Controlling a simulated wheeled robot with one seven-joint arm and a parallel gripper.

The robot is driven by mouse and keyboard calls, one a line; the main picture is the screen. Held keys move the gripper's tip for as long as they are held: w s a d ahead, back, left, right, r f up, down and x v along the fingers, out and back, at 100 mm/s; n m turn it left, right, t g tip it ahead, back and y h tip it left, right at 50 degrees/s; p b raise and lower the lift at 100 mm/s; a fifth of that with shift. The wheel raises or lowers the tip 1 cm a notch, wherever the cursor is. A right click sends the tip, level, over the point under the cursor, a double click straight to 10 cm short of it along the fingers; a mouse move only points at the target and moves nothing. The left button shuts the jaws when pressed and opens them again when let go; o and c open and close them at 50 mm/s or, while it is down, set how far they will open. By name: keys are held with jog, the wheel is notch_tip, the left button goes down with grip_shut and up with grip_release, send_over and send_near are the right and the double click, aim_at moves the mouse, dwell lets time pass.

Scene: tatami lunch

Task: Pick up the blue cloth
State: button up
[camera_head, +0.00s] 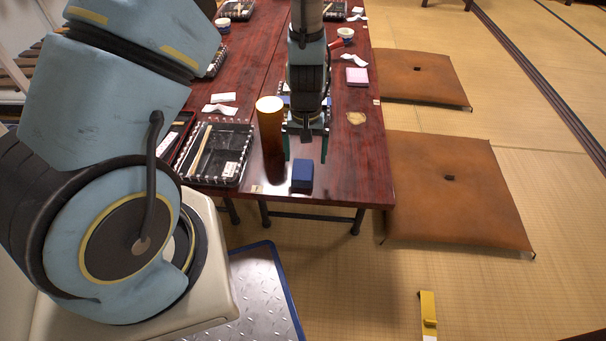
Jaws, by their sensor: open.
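A small folded dark blue cloth (302,176) lies near the front edge of the dark red table, block-like in shape. My gripper (306,157) points down over the table, just behind and above the cloth in the picture. Its two green-blue fingers are apart with nothing visible between them. I cannot tell the exact height of the fingertips above the table. The cloth appears apart from the fingers and is mostly unhidden.
A tall amber-brown cylinder (270,128) with a pale top stands close left of my gripper. A black tray (237,170) lies further left. A pink block (357,76) is at the right. Floor cushions (455,215) lie right of the table (360,180).

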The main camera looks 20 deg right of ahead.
aim_at(303, 169)
jog(key=f, duration=0.1)
jog(key=f+b, duration=0.1)
jog(key=f, duration=0.3)
jog(key=shift+a+b, duration=0.3)
jog(key=shift+b, duration=0.1)
jog(key=shift+c, duration=0.2)
jog(key=c, duration=1.3)
notch_tip(303, 169, up, 10)
jog(key=p, duration=0.3)
